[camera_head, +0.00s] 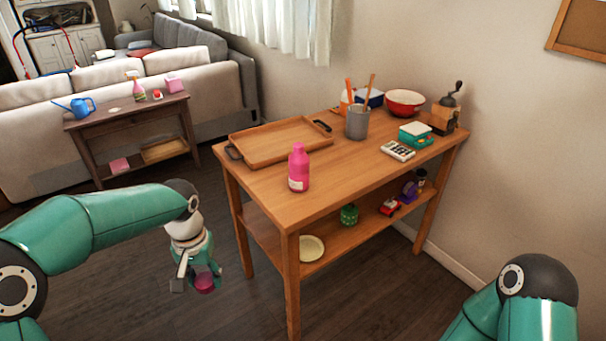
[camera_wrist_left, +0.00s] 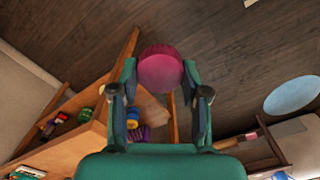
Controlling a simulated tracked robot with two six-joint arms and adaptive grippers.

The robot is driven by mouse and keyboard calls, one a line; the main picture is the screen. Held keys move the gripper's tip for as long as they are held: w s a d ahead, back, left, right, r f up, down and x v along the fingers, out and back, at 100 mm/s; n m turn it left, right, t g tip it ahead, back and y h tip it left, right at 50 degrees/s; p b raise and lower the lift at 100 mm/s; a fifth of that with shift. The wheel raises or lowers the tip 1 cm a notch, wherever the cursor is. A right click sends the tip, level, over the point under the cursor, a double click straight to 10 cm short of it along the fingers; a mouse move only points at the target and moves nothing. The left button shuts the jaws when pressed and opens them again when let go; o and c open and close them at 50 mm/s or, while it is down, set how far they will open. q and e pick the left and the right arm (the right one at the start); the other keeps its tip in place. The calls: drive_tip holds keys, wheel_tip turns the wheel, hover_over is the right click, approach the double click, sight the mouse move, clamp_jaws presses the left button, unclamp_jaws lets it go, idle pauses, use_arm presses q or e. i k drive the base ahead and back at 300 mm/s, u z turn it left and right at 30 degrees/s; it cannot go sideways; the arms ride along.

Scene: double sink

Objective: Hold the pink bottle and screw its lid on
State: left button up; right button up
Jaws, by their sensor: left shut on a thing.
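The pink bottle (camera_head: 298,168) stands upright on the wooden table, near its front edge, with a pale label low on its side. Nothing is holding it. My left gripper (camera_head: 193,279) hangs left of the table, below the tabletop's height, shut on a round dark pink lid (camera_head: 205,283). In the left wrist view, the lid (camera_wrist_left: 160,68) sits between the two fingertips (camera_wrist_left: 160,82). My right arm shows at the lower right, but its gripper is out of view.
Behind the bottle lies a wooden tray (camera_head: 276,152). A grey utensil cup (camera_head: 357,122), red bowl (camera_head: 404,103), calculator (camera_head: 398,151) and coffee grinder (camera_head: 446,110) stand farther back. The lower shelf holds a plate (camera_head: 311,248) and green jar (camera_head: 349,214). The tabletop right of the bottle is clear.

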sight(298, 161)
drive_tip(key=u, duration=0.1)
drive_tip(key=i, duration=1)
drive_tip(key=z, duration=0.1)
